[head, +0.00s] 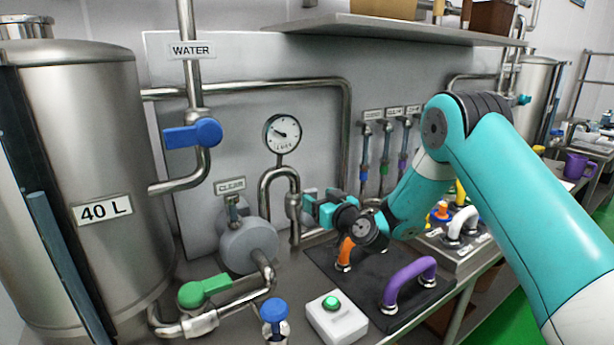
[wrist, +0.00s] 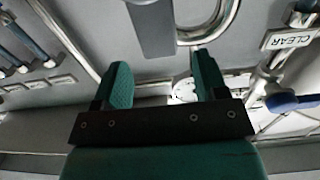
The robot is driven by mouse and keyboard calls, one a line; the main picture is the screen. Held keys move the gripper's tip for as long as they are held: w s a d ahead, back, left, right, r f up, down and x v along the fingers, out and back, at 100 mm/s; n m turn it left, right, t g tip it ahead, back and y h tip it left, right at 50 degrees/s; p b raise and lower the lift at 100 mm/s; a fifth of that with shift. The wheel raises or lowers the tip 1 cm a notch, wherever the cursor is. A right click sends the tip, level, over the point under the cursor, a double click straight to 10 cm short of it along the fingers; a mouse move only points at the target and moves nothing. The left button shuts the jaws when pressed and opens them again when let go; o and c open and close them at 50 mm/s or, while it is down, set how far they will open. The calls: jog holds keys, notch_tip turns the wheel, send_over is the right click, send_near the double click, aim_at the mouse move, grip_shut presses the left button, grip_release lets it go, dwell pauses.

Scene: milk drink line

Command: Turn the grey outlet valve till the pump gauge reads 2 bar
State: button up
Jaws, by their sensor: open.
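The pump gauge (head: 283,133) is a round white dial on a pipe at the back panel. Its needle points to the upper left; its figures are too small to read. My gripper (head: 318,206) is beside the vertical pipe right of the gauge bend, where the grey outlet valve (head: 293,206) sits, partly hidden by my gripper. In the wrist view my gripper (wrist: 163,72) is open, with nothing between its fingers. A grey bar, seemingly the valve handle (wrist: 150,25), lies just beyond the fingertips. A white dial (wrist: 185,90) shows partly behind the right finger.
The pump (head: 250,245) and a green-handled valve (head: 203,290) stand left of my gripper. An orange handle (head: 346,252) and a purple handle (head: 408,280) rise from a dark mat below. A white box with a green button (head: 332,303) stands in front.

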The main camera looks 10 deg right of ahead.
aim_at(313, 194)
jog(key=p+x, duration=0.2)
jog(key=x, duration=0.4)
jog(key=shift+w, duration=0.25)
grip_shut()
